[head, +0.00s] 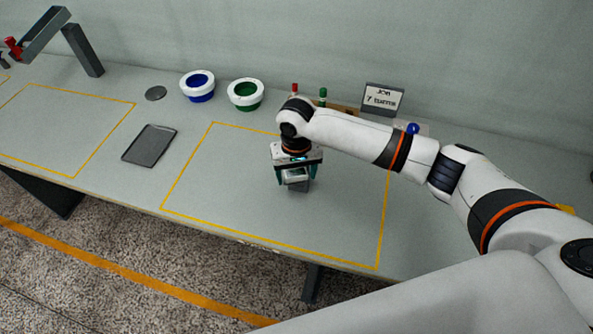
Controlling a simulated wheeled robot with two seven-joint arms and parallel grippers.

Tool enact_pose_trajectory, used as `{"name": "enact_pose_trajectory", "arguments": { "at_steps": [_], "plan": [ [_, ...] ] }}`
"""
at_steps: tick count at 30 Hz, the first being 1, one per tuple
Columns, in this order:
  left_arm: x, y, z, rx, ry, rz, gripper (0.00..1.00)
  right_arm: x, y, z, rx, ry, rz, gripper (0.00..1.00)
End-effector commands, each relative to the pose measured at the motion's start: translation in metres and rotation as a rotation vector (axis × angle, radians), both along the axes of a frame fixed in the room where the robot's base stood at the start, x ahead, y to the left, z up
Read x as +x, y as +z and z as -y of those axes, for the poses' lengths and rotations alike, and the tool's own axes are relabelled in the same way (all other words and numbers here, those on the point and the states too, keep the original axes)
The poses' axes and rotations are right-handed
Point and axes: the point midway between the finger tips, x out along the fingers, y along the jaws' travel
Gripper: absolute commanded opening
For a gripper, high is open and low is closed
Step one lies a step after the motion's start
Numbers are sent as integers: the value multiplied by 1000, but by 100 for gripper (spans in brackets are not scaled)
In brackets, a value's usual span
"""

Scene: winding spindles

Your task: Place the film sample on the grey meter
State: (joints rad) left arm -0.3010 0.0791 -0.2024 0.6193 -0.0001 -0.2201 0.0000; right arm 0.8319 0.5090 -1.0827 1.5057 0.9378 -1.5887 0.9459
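My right gripper (297,180) points down over the middle of the yellow-outlined area on the bench. Its teal fingers show at either side, with a pale piece between them. I cannot tell whether it grips that piece. A small grey block (299,187) shows just below the fingers, partly hidden by them. It may be the grey meter, but I cannot tell whether the gripper touches it. I cannot make out the film sample for certain. My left gripper is not in view.
A dark flat tray (149,146) lies left of the outlined area. Blue-lined (199,92) and green-lined (246,99) white bowls, a grey disc (155,93) and a sign (382,99) stand at the back. A grey post (82,50) rises at far left. The outlined area's front is clear.

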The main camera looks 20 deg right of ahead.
Motion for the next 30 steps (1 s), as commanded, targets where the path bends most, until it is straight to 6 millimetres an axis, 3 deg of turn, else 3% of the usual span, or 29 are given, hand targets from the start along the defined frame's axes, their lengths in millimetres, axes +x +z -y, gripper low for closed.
{"name": "enact_pose_trajectory", "arguments": {
  "at_steps": [13,24,30],
  "plan": [
    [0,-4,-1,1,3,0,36,1,10,0,1,1,2,75],
    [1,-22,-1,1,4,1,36,1,84,-1,2,2,3,75],
    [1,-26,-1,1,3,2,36,1,114,-1,2,0,2,75]
  ]
}}
